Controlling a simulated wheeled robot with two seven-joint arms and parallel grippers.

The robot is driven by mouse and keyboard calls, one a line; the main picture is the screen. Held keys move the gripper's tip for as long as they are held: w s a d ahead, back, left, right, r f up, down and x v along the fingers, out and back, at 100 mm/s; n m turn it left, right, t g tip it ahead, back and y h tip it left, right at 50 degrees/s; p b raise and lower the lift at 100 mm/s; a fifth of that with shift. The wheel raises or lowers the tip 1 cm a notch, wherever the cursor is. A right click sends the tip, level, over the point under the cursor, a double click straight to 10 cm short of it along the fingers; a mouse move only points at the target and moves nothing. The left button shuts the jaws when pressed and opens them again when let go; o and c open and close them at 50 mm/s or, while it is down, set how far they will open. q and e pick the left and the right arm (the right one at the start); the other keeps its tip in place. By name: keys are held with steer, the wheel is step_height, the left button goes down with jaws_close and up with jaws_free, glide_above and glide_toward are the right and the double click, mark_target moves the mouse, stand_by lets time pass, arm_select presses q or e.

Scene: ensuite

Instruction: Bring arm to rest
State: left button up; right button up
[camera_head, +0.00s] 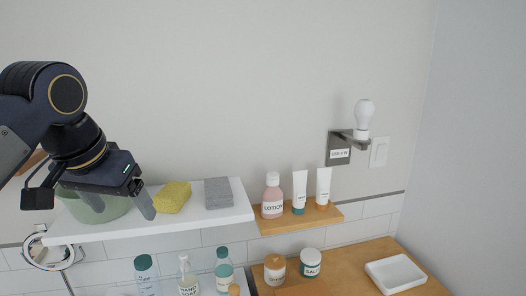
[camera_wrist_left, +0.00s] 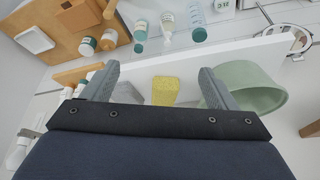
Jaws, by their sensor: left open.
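My left gripper (camera_head: 142,200) is in the head view at the left, in front of the white shelf (camera_head: 200,222). In the left wrist view its two fingers (camera_wrist_left: 158,88) stand wide apart with nothing between them in grip. A yellow sponge (camera_head: 172,197) lies on the shelf just right of the gripper, and it shows between the fingers in the left wrist view (camera_wrist_left: 164,90). A green bowl (camera_head: 92,210) stands on the shelf, partly hidden behind the gripper. A grey cloth or sponge (camera_head: 217,192) lies right of the yellow one. My right gripper is not in view.
A wooden shelf (camera_head: 322,215) holds a lotion bottle (camera_head: 272,196) and two tubes. Bottles (camera_head: 146,274) stand below the white shelf. A wooden counter (camera_head: 350,270) carries jars and a white dish (camera_head: 395,274).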

arm_select(q)
steer(key=s+d+f+n+h, duration=0.1)
steer(key=s+f, duration=0.4)
steer(key=f, duration=0.4)
steer(key=s+f+n+h+b, duration=0.1)
steer(key=s+f, duration=0.5)
steer(key=f, duration=0.4)
steer(key=s+d+f+n+t+h, duration=0.1)
steer(key=s+f, duration=0.5)
steer(key=f, duration=0.4)
steer(key=shift+s+d+b, duration=0.2)
steer(key=shift+d+b, duration=0.15)
steer(key=shift+b, duration=0.05)
steer(key=shift+f, duration=0.1)
